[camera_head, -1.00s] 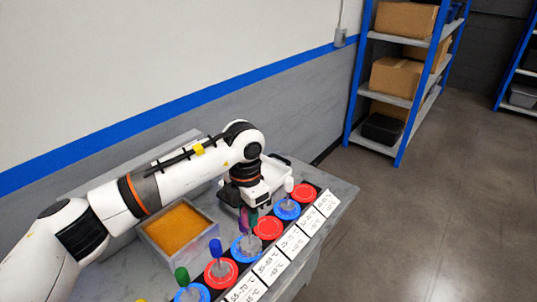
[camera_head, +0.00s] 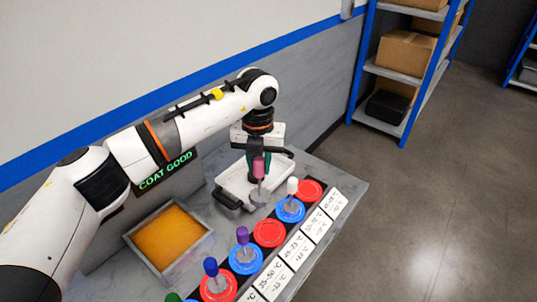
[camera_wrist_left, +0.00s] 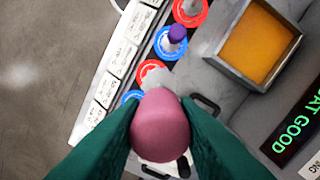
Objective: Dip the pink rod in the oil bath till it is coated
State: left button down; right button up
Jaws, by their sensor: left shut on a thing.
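My left gripper (camera_head: 258,166) has green fingers and is shut on the pink rod (camera_head: 259,169). The rod hangs upright with its grey lower end (camera_head: 259,197) in the air, in front of the white tray. In the left wrist view the pink rod (camera_wrist_left: 160,126) sits between both green fingers (camera_wrist_left: 160,130), with part of its grey end beyond it. The oil bath (camera_head: 203,243), a grey square box of orange oil, stands to the left, apart from the rod. It also shows at the upper right of the wrist view (camera_wrist_left: 292,52). My right gripper is not in view.
A white tray (camera_head: 236,182) with black handles stands behind the rod. Red and blue stands line the front, some holding purple (camera_head: 242,235), blue (camera_head: 211,267) and white (camera_head: 292,186) rods. White labels (camera_head: 318,229) run alongside. A sign (camera_head: 166,170) reads "COAT GOOD".

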pick_arm(q)
jog(key=s+a+p, duration=0.3)
jog(key=a+p, duration=0.2)
jog(key=a, duration=2.3)
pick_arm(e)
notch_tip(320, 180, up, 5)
pick_arm(q)
notch_tip(320, 180, down, 8)
jog(key=b, duration=0.7)
jog(key=shift+w+d+f, duration=0.15)
jog(key=shift+d+f, duration=0.1)
jog(key=shift+d, duration=0.15)
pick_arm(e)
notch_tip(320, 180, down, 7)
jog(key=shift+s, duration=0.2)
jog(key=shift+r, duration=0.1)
